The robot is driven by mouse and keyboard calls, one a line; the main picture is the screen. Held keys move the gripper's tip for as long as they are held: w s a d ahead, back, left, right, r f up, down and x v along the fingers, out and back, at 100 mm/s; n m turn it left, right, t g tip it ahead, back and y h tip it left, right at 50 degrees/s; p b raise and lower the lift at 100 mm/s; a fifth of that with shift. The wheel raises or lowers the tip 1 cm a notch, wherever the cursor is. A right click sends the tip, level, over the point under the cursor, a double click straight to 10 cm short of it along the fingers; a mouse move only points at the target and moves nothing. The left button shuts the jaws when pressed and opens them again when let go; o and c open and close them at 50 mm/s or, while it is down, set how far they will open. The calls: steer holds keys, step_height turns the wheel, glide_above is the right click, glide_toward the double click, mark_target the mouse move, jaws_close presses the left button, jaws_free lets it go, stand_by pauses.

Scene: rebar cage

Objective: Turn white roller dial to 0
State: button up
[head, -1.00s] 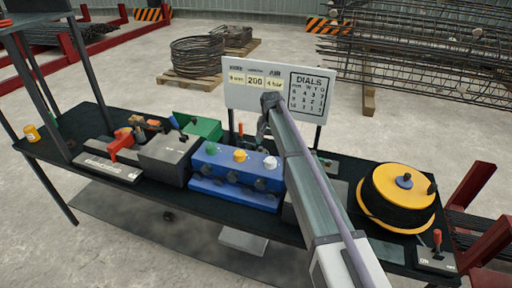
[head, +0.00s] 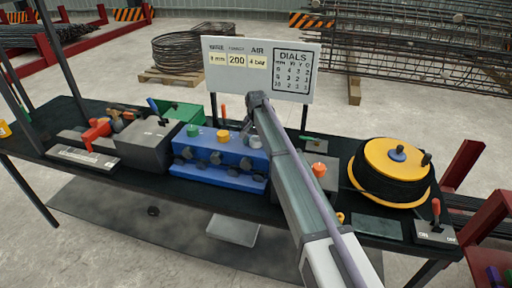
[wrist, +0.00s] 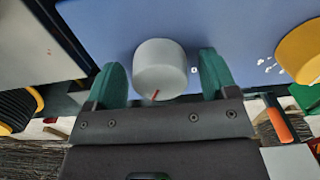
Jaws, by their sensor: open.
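The blue box (head: 222,160) stands mid-bench, with a green dial (head: 193,131), a yellow dial (head: 223,135) and the white roller dial (head: 255,142) in a row on top. In the wrist view the white dial (wrist: 160,68) sits between the two green fingers of my gripper (wrist: 165,80). The fingers are open, one on each side, with a narrow gap visible at each side. A red mark on the dial points toward the gripper's palm, slightly left. A small white 0 is printed on the blue face right of the dial. In the head view my gripper (head: 248,125) is over the dial.
The yellow dial (wrist: 302,52) is close on the right in the wrist view. A white board (head: 262,70) with "200" and a DIALS table stands behind the box. A grey box (head: 155,145) is left, and a yellow-topped reel (head: 395,165) is right.

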steer(key=shift+r, duration=0.1)
steer(key=shift+c, duration=0.3)
steer(key=c, duration=0.9)
steer(key=shift+o, duration=0.2)
steer(key=shift+n, duration=0.3)
steer(key=n, duration=0.8)
steer(key=shift+n, duration=0.4)
steer(key=n, duration=0.4)
steer(key=shift+n, duration=2.2)
